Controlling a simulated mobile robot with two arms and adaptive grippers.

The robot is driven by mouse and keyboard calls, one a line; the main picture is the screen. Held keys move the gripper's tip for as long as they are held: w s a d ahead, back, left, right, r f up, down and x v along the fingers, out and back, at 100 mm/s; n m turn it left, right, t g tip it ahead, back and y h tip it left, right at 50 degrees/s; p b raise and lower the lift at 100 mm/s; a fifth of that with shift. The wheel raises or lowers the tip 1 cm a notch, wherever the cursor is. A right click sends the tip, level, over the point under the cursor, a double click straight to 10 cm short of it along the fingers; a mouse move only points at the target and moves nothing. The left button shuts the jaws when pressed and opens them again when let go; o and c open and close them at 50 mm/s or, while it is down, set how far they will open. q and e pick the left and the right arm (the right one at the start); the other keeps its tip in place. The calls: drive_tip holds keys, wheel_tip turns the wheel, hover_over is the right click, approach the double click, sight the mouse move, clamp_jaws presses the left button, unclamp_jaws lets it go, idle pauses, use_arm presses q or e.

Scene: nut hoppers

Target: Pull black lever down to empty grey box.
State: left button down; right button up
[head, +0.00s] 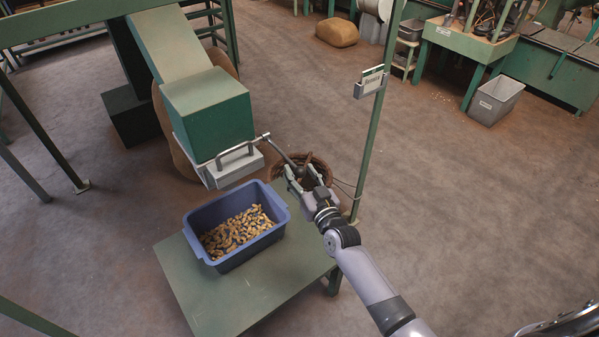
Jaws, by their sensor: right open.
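A green hopper (209,115) ends in a grey box (231,168) with a metal handle on its front. A thin dark lever (279,150) reaches from the box's right side, sloping down to the right. My right gripper (303,171) is open at the lever's lower end, with the fingers close around or beside it; I cannot tell whether they touch it. A blue bin (203,260) holding nuts (238,232) stands below the box. My left gripper is not in view.
The blue bin stands on a green table (205,300). A wicker basket (322,172) is behind my right gripper.

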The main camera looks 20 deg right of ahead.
drive_tip(key=shift+w, duration=0.45)
clamp_jaws()
idle(0.4)
